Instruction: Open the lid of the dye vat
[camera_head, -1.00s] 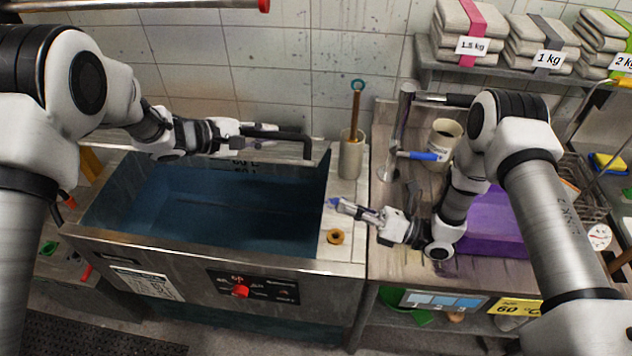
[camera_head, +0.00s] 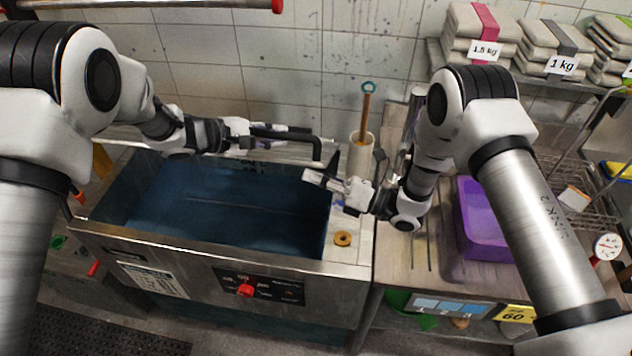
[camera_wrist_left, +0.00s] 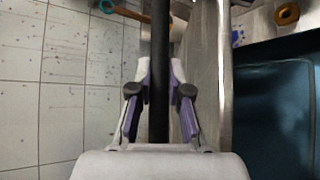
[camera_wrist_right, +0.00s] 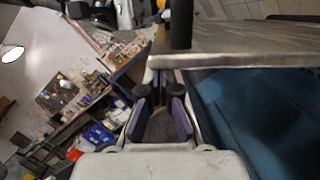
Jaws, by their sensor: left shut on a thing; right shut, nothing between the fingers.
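The dye vat (camera_head: 210,258) is a steel tank at centre left in the head view, its dark blue inside (camera_head: 230,205) exposed. Its lid (camera_head: 295,151) stands raised at the back, seen nearly edge-on; a steel plate edge, apparently the lid, also shows in the right wrist view (camera_wrist_right: 240,57). My left gripper (camera_head: 256,138) is shut on the lid's black bar handle (camera_head: 290,134), which runs between its fingers in the left wrist view (camera_wrist_left: 161,50). My right gripper (camera_head: 314,178) is shut and empty, just below the handle's right end; whether it touches the lid is unclear.
A holder (camera_head: 360,158) with a wooden-handled tool stands behind the vat's right corner. A small brown ring (camera_head: 342,239) lies on the right ledge. A purple tub (camera_head: 485,225) sits on the counter to the right, partly behind my right arm.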

